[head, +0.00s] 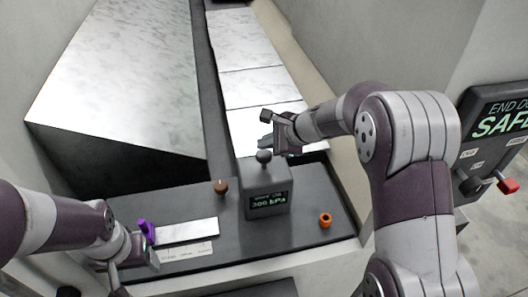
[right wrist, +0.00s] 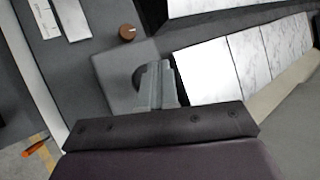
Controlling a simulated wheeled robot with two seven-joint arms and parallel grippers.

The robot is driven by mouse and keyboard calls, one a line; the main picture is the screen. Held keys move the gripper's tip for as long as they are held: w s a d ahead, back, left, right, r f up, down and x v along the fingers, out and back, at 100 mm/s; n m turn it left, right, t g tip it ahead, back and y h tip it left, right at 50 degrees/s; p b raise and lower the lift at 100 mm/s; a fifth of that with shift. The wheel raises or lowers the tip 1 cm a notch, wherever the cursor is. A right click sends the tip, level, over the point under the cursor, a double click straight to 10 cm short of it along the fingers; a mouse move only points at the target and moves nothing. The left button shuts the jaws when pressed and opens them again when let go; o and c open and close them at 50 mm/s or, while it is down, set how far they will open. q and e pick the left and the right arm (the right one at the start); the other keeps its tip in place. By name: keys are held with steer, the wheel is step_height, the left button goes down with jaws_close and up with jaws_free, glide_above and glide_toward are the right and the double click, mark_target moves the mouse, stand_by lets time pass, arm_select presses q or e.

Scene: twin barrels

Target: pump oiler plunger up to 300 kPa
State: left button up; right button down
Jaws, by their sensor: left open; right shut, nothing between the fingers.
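The oiler is a grey box (head: 266,187) with a lit display (head: 268,201) that appears to read 300 kPa. The display's smaller top line is hard to read. Its plunger has a dark round knob (head: 264,156) on top. My right gripper (head: 266,142) is shut and empty just above and behind the knob. In the right wrist view the grey fingers (right wrist: 158,88) partly cover the dark knob (right wrist: 139,76) over the box top (right wrist: 115,75); contact cannot be told. My left gripper (head: 132,266) is open at the lower left, away from the oiler.
A purple object (head: 147,231) and pale plates (head: 187,232) lie near my left gripper. A wall panel (head: 495,125) with a red-ended lever (head: 508,186) is at the right.

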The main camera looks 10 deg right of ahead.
mark_target(267, 156)
step_height(267, 156, up, 5)
steer(key=p, duration=0.3)
steer(key=shift+p, duration=0.3)
steer(key=shift+f, duration=0.15)
steer(key=s+d+f+n+g+h+b, duration=0.2)
steer(key=s+f+n+h+b, duration=0.1)
steer(key=s+f+n, duration=0.4)
steer(key=s+d+f+n+g+h+b, duration=0.2)
steer(key=s+f+n+b, duration=0.3)
steer(key=s+n, duration=0.6)
steer(key=s+f+g+h, duration=0.1)
steer(key=s+f, duration=0.1)
steer(key=s, duration=0.2)
steer(key=shift+s+f+n, duration=0.15)
steer(key=shift+s+n, duration=0.25)
steer(key=shift+s, duration=0.1)
